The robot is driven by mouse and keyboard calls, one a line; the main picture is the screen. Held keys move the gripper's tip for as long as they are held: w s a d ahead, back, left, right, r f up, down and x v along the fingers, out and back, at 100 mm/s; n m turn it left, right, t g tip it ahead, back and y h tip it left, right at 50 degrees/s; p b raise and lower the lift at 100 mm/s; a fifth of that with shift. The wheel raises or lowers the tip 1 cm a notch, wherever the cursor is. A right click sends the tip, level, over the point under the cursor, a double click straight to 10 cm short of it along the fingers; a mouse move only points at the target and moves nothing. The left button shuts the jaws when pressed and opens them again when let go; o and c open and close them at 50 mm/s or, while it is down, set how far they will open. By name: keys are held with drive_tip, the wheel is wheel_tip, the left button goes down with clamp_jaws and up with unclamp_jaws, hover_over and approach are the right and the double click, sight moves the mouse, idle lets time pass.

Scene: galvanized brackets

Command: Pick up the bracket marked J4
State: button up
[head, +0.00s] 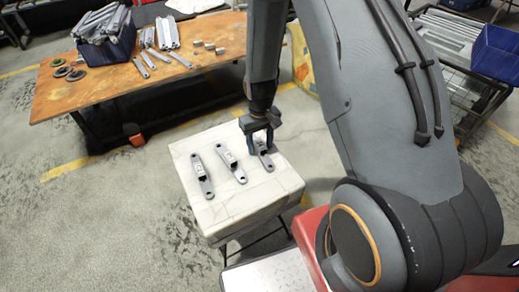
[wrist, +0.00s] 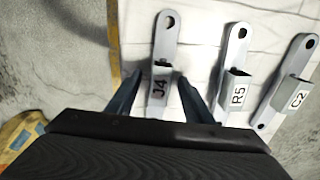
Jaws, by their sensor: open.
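The bracket marked J4 (wrist: 164,45) is a grey metal strap with a hole at its far end and a raised part bearing the label. My gripper (wrist: 158,95) is open, with one finger on each side of the J4 bracket; its lower end is hidden by the gripper body. In the head view my gripper (head: 258,143) is over the rightmost bracket (head: 265,160), which lies on a white-covered stand (head: 235,208). I cannot tell whether the fingers touch it. The brackets marked R5 (wrist: 236,52) and C2 (wrist: 302,58) lie to its right in the wrist view.
Two other brackets lie left of my gripper in the head view: the middle one (head: 231,164) and the left one (head: 201,175). A wooden table (head: 100,98) behind holds a blue bin (head: 108,48) and metal parts. The stand's front is bare.

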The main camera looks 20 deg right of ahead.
drive_tip(key=shift+f, duration=0.15)
clamp_jaws()
